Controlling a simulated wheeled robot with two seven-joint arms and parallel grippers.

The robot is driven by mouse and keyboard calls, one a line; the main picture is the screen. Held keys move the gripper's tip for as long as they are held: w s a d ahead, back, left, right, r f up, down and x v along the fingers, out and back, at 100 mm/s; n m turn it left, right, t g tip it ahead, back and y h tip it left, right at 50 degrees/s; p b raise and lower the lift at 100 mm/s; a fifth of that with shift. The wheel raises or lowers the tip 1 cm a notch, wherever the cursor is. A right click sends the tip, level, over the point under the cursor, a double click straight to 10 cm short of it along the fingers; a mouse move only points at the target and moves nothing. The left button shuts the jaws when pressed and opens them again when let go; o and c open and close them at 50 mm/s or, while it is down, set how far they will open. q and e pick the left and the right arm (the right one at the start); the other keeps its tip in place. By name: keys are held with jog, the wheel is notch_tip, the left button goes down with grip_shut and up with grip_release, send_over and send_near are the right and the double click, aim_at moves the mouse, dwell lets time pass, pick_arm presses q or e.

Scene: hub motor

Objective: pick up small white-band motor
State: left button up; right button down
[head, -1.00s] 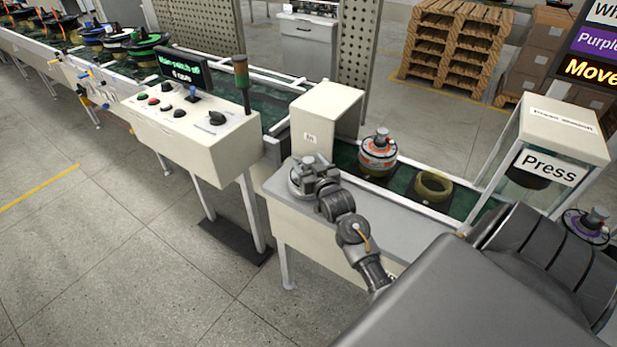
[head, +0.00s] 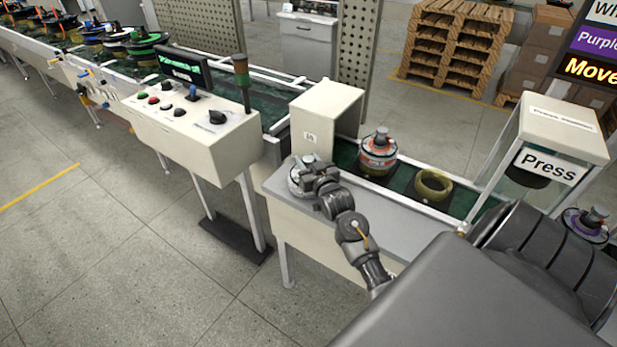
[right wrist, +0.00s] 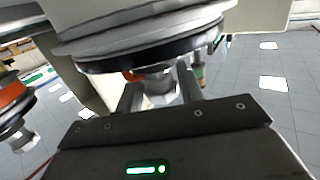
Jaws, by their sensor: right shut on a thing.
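The small white-band motor (head: 295,183) is at the left end of the grey bench top, beside the cream box, partly hidden behind my right gripper (head: 313,170). In the right wrist view, the motor (right wrist: 150,38) fills the upper middle, pale with a dark rim. There the fingers of my right gripper (right wrist: 160,88) are shut on its short metal shaft. I cannot tell whether the motor touches the bench. My left gripper is not in view.
The cream box (head: 311,130) stands close behind the motor. An orange-band motor (head: 378,155) and a yellowish ring (head: 433,185) sit on the conveyor. The press (head: 550,150) is at right, near a purple-band motor (head: 585,225). The control console (head: 190,125) is at left.

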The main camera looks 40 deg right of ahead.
jog(key=shift+r, duration=0.15)
jog(key=shift+r, duration=0.1)
jog(key=shift+w+r, duration=0.1)
jog(key=shift+r, duration=0.35)
jog(key=shift+r+b, duration=0.45)
jog(key=shift+r, duration=0.5)
jog(key=s+a+r+b, duration=0.1)
jog(key=s+a+r, duration=0.5)
jog(key=s+r, duration=0.4)
jog(key=v, duration=0.2)
jog(key=shift+s, duration=0.3)
